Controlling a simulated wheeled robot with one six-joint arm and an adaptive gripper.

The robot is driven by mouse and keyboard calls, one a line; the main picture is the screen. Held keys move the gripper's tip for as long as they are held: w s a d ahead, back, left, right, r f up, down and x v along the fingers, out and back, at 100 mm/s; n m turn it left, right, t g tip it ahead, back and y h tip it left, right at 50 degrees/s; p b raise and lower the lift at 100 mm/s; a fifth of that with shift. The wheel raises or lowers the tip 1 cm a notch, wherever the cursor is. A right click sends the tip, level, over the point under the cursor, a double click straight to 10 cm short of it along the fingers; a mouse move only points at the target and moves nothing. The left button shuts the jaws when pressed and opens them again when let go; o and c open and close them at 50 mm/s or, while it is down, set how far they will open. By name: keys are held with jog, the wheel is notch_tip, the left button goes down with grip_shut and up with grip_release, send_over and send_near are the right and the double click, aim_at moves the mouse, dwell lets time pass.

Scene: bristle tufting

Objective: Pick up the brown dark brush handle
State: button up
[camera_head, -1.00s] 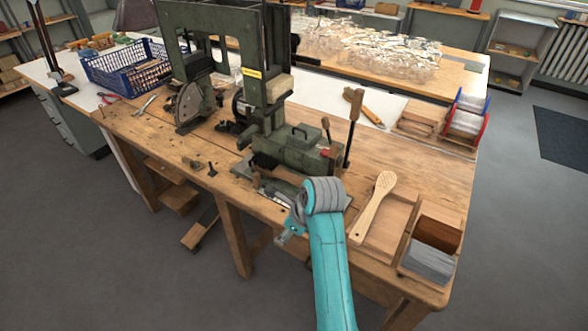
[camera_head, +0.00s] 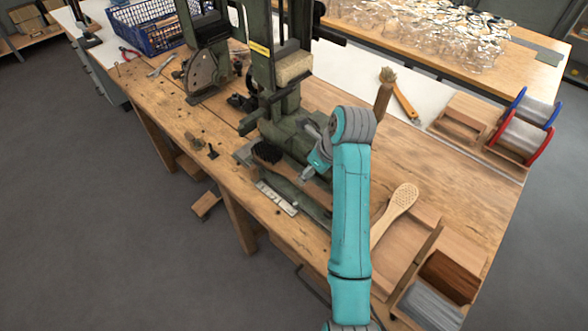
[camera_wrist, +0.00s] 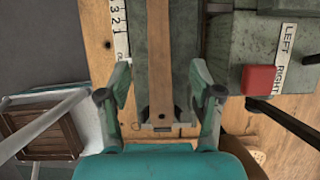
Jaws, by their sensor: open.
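The brown dark brush handle (camera_head: 300,183) lies on the machine's base, running down to the right from a head of dark bristles (camera_head: 268,153). My arm hides part of it in the head view. In the wrist view the handle (camera_wrist: 160,60) is a long brown bar running up the middle of the picture. My gripper (camera_head: 309,172) is over the handle. In the wrist view its two fingers (camera_wrist: 160,82) stand apart, one on each side of the handle, with gaps on both sides. I cannot tell how far above it they are.
The green machine (camera_head: 275,90) rises just behind. A white ruler (camera_head: 277,198) lies along the near side of the brush. A pale perforated paddle (camera_head: 398,205) and a wooden box (camera_head: 440,285) are to the right. A red button (camera_wrist: 258,78) sits right of the fingers.

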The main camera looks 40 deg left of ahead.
aim_at(294, 173)
jog(key=shift+x, duration=3.1)
jog(key=shift+s+d, duration=0.1)
jog(key=shift+d, duration=0.05)
grip_shut()
